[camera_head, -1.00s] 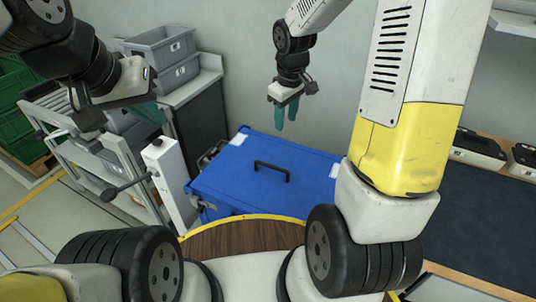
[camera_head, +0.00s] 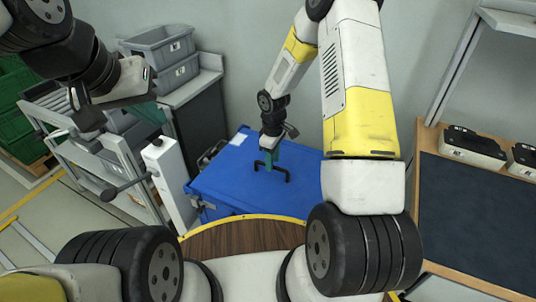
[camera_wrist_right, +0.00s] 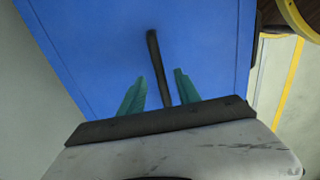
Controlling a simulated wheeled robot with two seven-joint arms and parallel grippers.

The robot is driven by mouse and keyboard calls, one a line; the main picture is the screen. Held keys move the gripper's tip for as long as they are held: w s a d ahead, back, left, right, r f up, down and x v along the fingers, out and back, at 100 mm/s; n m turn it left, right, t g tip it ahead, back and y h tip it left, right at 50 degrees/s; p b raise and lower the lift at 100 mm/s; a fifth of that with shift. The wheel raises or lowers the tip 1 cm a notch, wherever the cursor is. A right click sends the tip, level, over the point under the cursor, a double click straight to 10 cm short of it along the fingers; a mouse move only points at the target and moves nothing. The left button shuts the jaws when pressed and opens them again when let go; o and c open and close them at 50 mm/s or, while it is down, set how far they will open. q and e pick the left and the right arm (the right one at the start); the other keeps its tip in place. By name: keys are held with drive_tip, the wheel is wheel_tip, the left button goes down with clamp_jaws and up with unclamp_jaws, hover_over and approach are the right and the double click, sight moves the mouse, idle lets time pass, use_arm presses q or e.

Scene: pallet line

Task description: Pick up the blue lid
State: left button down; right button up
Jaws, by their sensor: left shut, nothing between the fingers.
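The blue lid (camera_head: 230,175) lies flat on top of a blue box, with a black bar handle (camera_head: 285,175) on it. My right gripper (camera_head: 271,161) is down at the handle. In the right wrist view the blue lid (camera_wrist_right: 95,50) fills much of the picture, and the right gripper's teal fingers (camera_wrist_right: 160,92) stand apart, one on each side of the handle (camera_wrist_right: 154,55), with gaps to it. Whether the fingertips reach below the bar cannot be told. My left gripper (camera_head: 152,113) hangs shut and empty at the upper left, partly hidden by its own wrist.
Grey bins (camera_head: 160,50) stand on a cabinet at the back left, with green crates (camera_head: 12,100) at the far left. A white post with a lever (camera_head: 168,180) stands just left of the box.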

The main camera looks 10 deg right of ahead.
drive_tip(key=f, duration=0.3)
drive_tip(key=shift+w+a+f, duration=0.1)
drive_tip(key=shift+a+f, duration=0.1)
drive_tip(key=shift+f, duration=0.05)
clamp_jaws()
drive_tip(key=shift+r, duration=0.1)
idle(1.1)
